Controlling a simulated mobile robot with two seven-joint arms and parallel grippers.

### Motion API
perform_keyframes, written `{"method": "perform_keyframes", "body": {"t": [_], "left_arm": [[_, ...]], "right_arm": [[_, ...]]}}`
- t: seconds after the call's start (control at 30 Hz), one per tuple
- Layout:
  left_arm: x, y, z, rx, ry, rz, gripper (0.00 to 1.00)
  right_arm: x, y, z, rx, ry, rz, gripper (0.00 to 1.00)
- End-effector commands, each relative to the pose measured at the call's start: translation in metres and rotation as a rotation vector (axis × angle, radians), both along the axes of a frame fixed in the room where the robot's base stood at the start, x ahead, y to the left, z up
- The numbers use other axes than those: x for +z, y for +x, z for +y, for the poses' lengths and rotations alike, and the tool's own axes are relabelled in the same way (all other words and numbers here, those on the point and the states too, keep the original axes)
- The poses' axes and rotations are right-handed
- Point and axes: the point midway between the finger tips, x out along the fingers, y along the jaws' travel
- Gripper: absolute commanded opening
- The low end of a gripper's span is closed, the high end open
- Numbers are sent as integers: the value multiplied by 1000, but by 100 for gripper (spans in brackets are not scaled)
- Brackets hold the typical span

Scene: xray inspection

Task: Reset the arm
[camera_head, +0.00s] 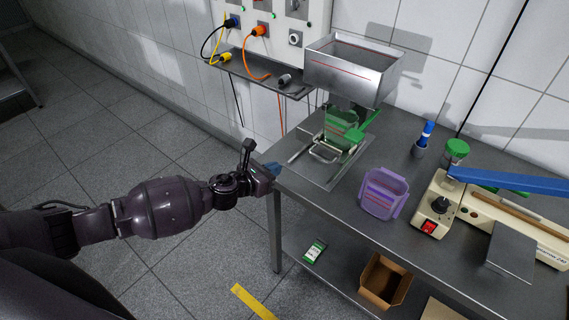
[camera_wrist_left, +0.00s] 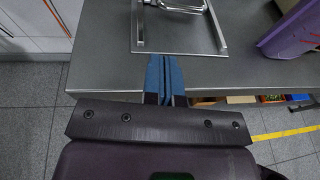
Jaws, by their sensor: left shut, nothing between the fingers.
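My left arm comes in from the left in the head view, and its gripper (camera_head: 273,169) is at the left front corner of the metal table (camera_head: 330,205). The left wrist view shows the two blue fingers (camera_wrist_left: 165,78) of this gripper pressed together with nothing between them. My right gripper is in neither view.
On the table are a green-and-metal fixture (camera_head: 338,135), a steel hopper (camera_head: 352,72), a purple container (camera_head: 383,193), a blue-capped item (camera_head: 427,132) and a sealer with a blue arm (camera_head: 510,182). A cardboard box (camera_head: 385,281) sits on the lower shelf. Floor left of the table is clear.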

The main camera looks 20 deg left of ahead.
Motion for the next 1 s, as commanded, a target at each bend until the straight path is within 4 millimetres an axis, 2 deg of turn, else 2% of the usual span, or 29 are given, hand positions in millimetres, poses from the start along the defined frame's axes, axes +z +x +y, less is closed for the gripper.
{"method": "perform_keyframes", "body": {"t": [0.2, 0.43, 0.57, 0.67, 0.77, 0.9, 1.0], "left_arm": [[4, -15, 9, 2, 0, 0, 0], [5, -17, 9, 3, -6, 3, 0], [5, -17, 10, 23, -68, 36, 0], [5, -17, 10, 71, -196, 105, 0], [11, -15, 9, 138, -398, 204, 0], [35, -8, -1, 235, -752, 338, 0], [42, -14, -10, 315, -1047, 463, 0]], "right_arm": [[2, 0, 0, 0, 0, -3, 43], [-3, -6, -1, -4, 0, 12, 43], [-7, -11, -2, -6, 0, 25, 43], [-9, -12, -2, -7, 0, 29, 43], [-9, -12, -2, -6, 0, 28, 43], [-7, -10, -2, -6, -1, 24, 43], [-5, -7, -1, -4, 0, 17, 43]]}}
